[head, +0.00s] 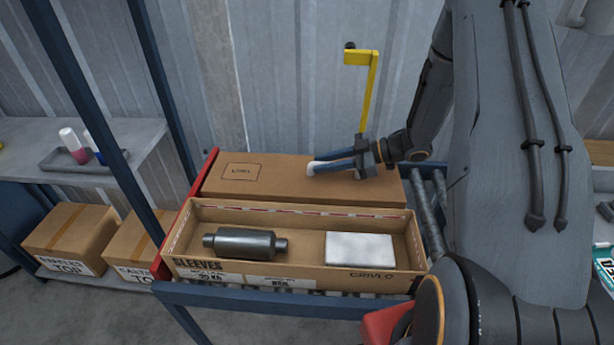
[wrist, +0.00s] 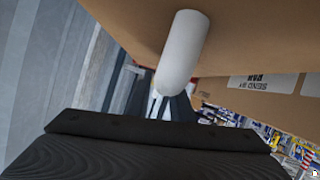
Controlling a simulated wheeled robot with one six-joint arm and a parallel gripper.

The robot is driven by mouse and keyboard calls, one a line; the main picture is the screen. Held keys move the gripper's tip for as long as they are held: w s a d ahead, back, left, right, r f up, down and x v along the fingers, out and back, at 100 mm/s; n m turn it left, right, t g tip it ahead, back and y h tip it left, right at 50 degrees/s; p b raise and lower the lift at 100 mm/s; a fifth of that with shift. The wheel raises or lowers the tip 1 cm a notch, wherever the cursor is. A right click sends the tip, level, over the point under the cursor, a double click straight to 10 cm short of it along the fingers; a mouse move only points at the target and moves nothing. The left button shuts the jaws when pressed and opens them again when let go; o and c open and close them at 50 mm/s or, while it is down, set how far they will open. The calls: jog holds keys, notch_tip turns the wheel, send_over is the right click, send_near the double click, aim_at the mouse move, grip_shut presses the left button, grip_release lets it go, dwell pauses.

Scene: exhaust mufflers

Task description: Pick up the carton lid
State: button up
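The carton lid (head: 285,178) is a long brown cardboard piece with a printed label, lying behind the open carton (head: 300,207) in the head view. My gripper (head: 312,168) is at the lid's upper face, right of the label, with blue fingers and white tips pointing left. In the wrist view a white fingertip (wrist: 181,50) lies in front of a brown cardboard surface (wrist: 125,20). Only one tip shows clearly there, so contact, finger gap and any grip are unclear. The open carton holds a dark metal muffler (head: 244,243) and a white block (head: 359,248).
The carton and lid rest on a blue-framed roller stand (head: 270,297) with a red side rail (head: 185,222). A yellow bracket (head: 368,90) rises behind my gripper. Cardboard boxes (head: 72,238) and a shelf with a tray (head: 82,158) are at left. A corrugated wall stands behind.

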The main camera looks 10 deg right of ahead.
grip_shut()
jog(key=shift+r, duration=0.15)
